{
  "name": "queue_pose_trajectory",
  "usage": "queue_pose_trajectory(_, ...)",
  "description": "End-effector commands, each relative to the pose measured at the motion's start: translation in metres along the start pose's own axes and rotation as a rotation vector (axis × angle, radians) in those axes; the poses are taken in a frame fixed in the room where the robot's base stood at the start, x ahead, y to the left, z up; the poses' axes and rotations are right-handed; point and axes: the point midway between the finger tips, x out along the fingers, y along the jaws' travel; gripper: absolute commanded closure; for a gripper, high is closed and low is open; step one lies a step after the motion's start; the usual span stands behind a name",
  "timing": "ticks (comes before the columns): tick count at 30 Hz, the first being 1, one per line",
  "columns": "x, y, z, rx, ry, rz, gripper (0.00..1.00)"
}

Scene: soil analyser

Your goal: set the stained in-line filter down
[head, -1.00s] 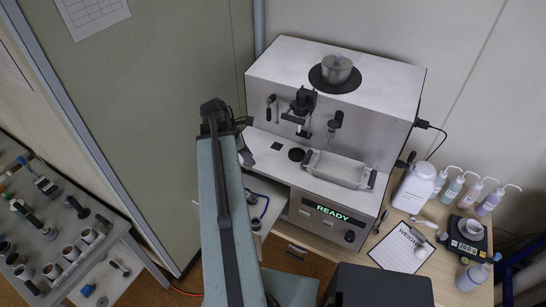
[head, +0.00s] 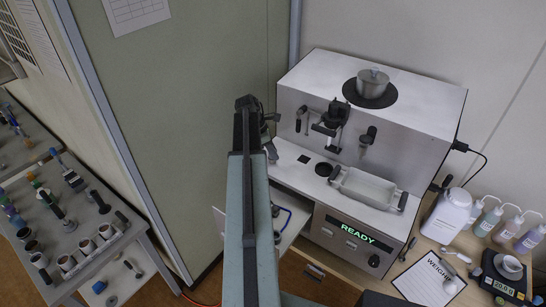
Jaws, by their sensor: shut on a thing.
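My arm reaches up from the bottom centre and ends in front of the green-grey panel, left of the analyser. My gripper (head: 270,150) shows only in part as dark pieces at the right of the arm's end. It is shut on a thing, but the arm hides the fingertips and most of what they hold. I cannot make out the stained in-line filter or its stain clearly.
The analyser (head: 430,105), its display reading READY, stands right of my arm, with a white tray (head: 368,187) on its ledge. A bench with tools and cups (head: 75,225) is at left. A white jug (head: 447,213), bottles and a scale (head: 503,282) stand at right.

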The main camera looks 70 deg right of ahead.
Motion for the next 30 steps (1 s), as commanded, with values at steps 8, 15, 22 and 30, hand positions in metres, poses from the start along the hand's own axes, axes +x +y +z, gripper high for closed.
queue_pose_trajectory(8, 0.001, 0.000, -0.001, -0.001, 0.000, 0.000, 1.00)
queue_pose_trajectory(15, 0.001, 0.000, -0.001, -0.001, 0.000, 0.000, 0.51)
queue_pose_trajectory(22, 0.000, 0.000, -0.001, -0.001, 0.000, 0.001, 0.51)
queue_pose_trajectory(30, -0.028, 0.000, 0.002, -0.004, 0.000, 0.001, 0.51)
